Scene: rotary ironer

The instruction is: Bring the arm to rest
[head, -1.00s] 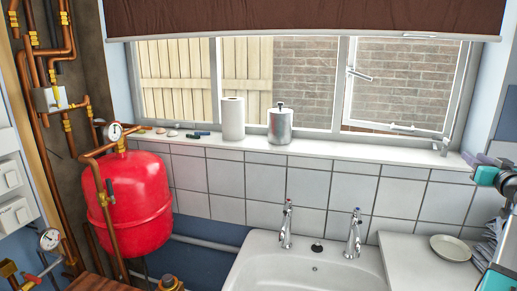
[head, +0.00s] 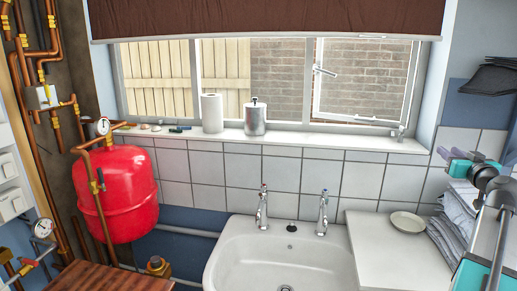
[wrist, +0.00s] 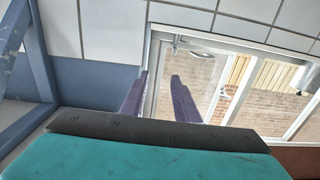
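My gripper (wrist: 158,92) shows in the wrist view as two dark purple fingers standing apart, with nothing between them. It is open and empty. Behind the fingers are white tiles (wrist: 112,32) and the window (wrist: 222,75), seen at a steep tilt. In the head view my teal and grey arm stands at the right edge, in front of part of a stack of folded cloths.
A white sink (head: 235,250) with two taps stands at the bottom middle. A worktop (head: 385,250) right of it holds a dish (head: 408,222) and folded cloths (head: 452,228). A red tank (head: 115,193) and copper pipes fill the left. A paper roll (head: 212,113) and canister (head: 255,118) stand on the sill.

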